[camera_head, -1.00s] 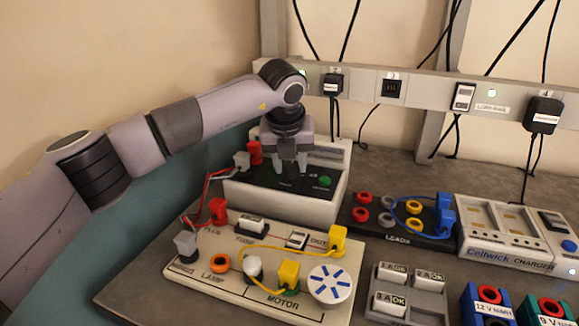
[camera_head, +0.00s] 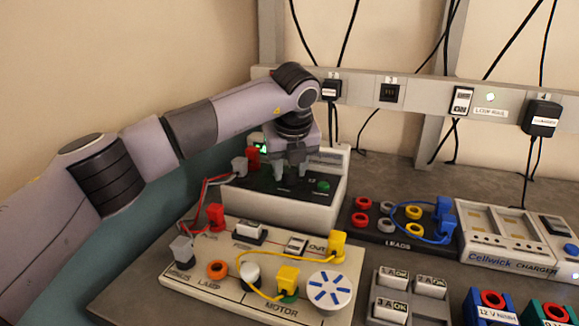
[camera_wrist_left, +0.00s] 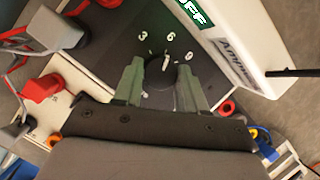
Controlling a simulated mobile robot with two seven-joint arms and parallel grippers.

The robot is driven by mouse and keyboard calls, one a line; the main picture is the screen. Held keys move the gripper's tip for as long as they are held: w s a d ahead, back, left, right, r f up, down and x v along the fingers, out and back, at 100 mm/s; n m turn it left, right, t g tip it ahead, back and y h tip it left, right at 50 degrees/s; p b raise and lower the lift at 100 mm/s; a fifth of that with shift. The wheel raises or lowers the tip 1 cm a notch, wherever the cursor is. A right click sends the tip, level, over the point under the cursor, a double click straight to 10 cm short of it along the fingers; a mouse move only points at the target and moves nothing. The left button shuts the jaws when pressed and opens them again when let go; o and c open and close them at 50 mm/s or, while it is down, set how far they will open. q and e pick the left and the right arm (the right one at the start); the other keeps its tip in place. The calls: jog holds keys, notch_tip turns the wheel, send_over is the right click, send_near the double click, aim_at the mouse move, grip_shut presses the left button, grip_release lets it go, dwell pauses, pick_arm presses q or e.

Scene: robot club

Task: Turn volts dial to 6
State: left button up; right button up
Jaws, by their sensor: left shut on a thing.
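The power supply (camera_head: 290,208) is a pale box with a black sloping top. My left gripper (camera_head: 291,176) points down at this top. In the left wrist view its two fingers (camera_wrist_left: 160,78) stand on either side of a dark round dial (camera_wrist_left: 160,74) and are shut on it. I take it as the volts dial; its name is not readable. White numbers 3, 6 (camera_wrist_left: 170,37) and 9 stand around it. The dial's white pointer mark (camera_wrist_left: 166,63) points roughly toward the 6. My right gripper is not in view.
Red and grey plugs (camera_head: 252,158) with leads stand at the supply's left. A green button (camera_head: 322,186) is right of the gripper. The motor board (camera_head: 205,276) lies in front, the leads rack (camera_head: 372,236) and charger (camera_head: 475,248) to the right.

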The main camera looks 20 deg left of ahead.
pick_arm(q)
jog(key=o, duration=1.1)
jog(key=shift+c, duration=0.2)
jog(key=v, duration=0.7)
jog(key=shift+b, duration=0.35)
jog(key=shift+d, duration=0.1)
